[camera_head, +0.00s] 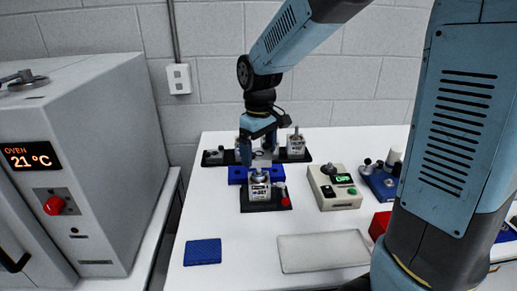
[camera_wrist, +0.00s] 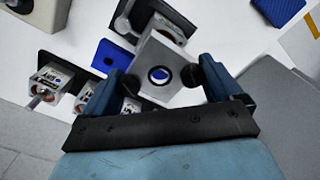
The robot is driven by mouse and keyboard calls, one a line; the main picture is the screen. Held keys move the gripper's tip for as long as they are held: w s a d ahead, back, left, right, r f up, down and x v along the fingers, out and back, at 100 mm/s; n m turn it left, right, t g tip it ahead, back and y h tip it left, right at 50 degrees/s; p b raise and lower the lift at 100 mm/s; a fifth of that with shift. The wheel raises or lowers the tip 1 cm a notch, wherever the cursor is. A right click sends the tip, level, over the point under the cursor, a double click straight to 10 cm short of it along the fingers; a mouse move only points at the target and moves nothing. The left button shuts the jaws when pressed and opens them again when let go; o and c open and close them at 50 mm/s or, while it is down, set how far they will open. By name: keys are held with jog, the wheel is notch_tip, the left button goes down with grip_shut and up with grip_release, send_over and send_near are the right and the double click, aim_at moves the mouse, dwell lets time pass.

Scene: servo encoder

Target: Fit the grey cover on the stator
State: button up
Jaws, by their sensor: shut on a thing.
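The grey cover (camera_wrist: 148,77) is a square metal block with a round hole, seen in the wrist view. My gripper (camera_wrist: 160,85) is shut on it, with a finger on each side; blue shows through the hole. In the head view my gripper (camera_head: 262,152) hangs above and a little behind the stator (camera_head: 259,190). The stator is a light labelled block with a round top, upright in a black fixture (camera_head: 284,207) with a red knob. The cover appears apart from the stator, but the exact gap is hard to tell.
A blue block (camera_head: 237,175) lies behind the fixture. A black rack (camera_head: 226,158) with several servo units stands at the back. A beige tester (camera_head: 336,188) is at right, a blue pad (camera_head: 203,252) at front left, and a pale tray (camera_head: 322,252) in front.

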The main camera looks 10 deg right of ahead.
aim_at(259, 163)
jog(key=shift+f, duration=0.25)
dwell(0.4)
jog(key=shift+f, duration=0.7)
jog(key=shift+f, duration=0.45)
jog(key=shift+f, duration=0.35)
jog(key=shift+f, duration=0.4)
dwell(0.4)
jog(key=shift+f, duration=0.7)
jog(key=o, duration=0.8)
